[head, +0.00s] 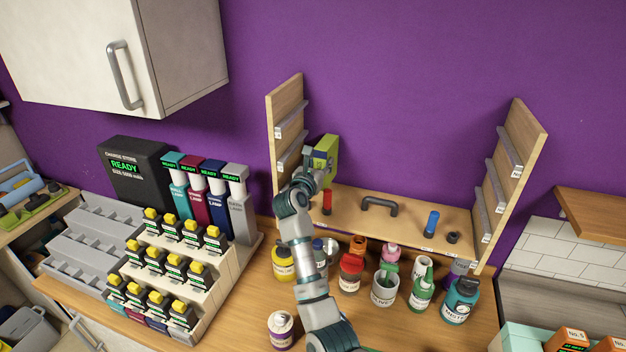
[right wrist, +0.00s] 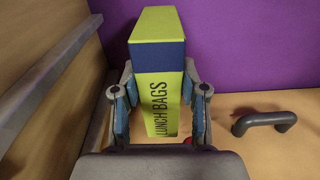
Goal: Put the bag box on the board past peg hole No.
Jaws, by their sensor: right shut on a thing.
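The bag box (head: 330,150), yellow-green with a dark blue band and the words LUNCH BAGS, is upright at the left end of the wooden board (head: 400,222). In the right wrist view the bag box (right wrist: 162,85) stands between the two fingers of my right gripper (right wrist: 160,108). In the head view my right gripper (head: 314,172) is shut on its near lower part. The arm hides part of the board's left end. I cannot tell whether the box's base touches the board. My left gripper is not in view.
The board carries a red peg (head: 327,202), a dark handle (head: 379,205), a blue peg (head: 431,223) and a dark ring (head: 453,237). Wooden side panels (head: 285,120) with grey ledges flank it.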

